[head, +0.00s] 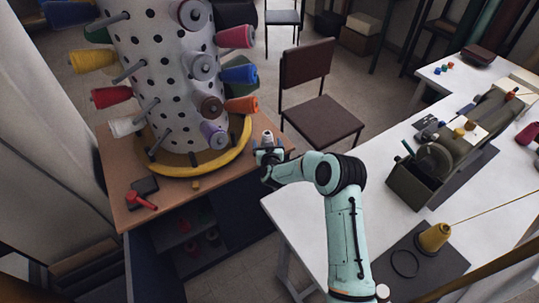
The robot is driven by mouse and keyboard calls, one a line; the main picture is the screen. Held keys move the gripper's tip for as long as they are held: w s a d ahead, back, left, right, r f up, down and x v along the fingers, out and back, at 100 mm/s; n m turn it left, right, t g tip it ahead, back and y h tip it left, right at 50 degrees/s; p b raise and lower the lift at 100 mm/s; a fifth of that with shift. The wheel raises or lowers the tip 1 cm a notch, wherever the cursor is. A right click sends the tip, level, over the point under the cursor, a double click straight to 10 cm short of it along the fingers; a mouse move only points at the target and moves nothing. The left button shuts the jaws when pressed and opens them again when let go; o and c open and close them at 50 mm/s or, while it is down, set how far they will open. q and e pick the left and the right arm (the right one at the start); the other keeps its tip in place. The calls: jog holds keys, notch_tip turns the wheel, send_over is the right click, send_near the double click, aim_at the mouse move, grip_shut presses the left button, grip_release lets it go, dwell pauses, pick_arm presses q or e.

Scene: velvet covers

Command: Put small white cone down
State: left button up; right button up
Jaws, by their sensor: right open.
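My right gripper (268,154) is over the right end of a wooden table (160,220), with its arm coming up from the bottom. It is open. A small whitish cone (267,137) stands upright at the gripper's fingers, near the table's right edge. The gripper partly hides its base, so I cannot tell whether they touch. My left gripper is not in view.
A white pegged tower (172,90) with coloured thread cones stands on a round yellow base (190,168) left of the gripper. A red tool (140,201) lies at the front left. A brown chair (318,118) stands behind. A white table (370,165) with a winding machine (432,165) is at right.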

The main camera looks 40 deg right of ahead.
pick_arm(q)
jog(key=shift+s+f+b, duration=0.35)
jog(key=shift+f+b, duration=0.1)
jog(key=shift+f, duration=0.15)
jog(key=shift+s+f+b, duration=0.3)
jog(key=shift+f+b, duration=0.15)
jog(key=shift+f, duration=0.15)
pick_arm(e)
jog(key=v, duration=1)
jog(key=shift+s, duration=0.25)
